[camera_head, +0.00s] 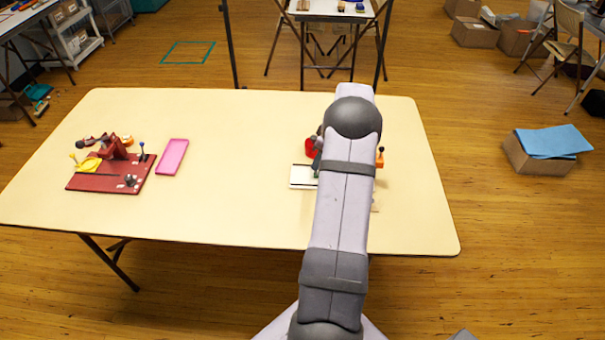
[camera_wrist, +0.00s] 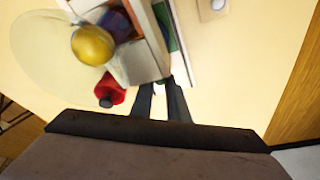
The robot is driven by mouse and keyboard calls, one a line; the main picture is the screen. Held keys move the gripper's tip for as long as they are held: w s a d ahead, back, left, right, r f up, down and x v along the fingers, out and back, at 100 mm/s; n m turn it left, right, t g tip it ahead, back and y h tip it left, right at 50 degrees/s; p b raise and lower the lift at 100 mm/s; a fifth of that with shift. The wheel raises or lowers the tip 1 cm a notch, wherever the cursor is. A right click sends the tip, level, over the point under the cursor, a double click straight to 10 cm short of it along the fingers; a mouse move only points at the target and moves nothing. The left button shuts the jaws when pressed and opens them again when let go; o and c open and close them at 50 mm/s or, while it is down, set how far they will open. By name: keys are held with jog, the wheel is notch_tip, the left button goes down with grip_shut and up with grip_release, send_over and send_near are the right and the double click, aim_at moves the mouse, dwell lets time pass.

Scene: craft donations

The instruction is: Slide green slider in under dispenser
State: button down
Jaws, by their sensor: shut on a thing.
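In the wrist view, the green slider (camera_wrist: 173,30) shows as a narrow green strip beside a white edge. My gripper (camera_wrist: 162,88) has its two dark fingers close together at the near end of this strip, shut on the slider; the held part is mostly hidden. The dispenser (camera_wrist: 138,62) stands just left of the fingers, with a pale block, a yellow ball (camera_wrist: 93,45) and a red knob (camera_wrist: 110,92). In the head view my arm covers most of this; a white base (camera_head: 302,177) and a red part (camera_head: 311,148) show at its left. The slider's position under the dispenser cannot be told.
A dark red board device (camera_head: 108,180) with yellow parts stands on the table's left, with a pink tray (camera_head: 172,157) beside it. An orange part (camera_head: 380,158) shows right of my arm. The middle of the cream table (camera_head: 235,150) is clear.

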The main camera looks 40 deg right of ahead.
jog(key=shift+s+d, duration=0.75)
jog(key=shift+d, duration=0.1)
jog(key=c, duration=1.9)
grip_release()
jog(key=shift+r, duration=0.1)
jog(key=shift+o, duration=0.5)
jog(key=shift+w+d+r+p, duration=0.1)
jog(key=shift+d+r+p, duration=0.1)
jog(key=shift+r+p, duration=0.85)
jog(key=shift+w+d+r+p, duration=0.15)
jog(key=shift+r+p, duration=0.35)
jog(key=shift+r, duration=0.9)
jog(key=shift+s+a+r+p, duration=0.2)
jog(key=shift+r+p, duration=0.2)
jog(key=shift+r, duration=0.25)
jog(key=shift+s+a+r+p, duration=0.15)
jog(key=shift+r+p, duration=0.2)
jog(key=shift+r, duration=0.25)
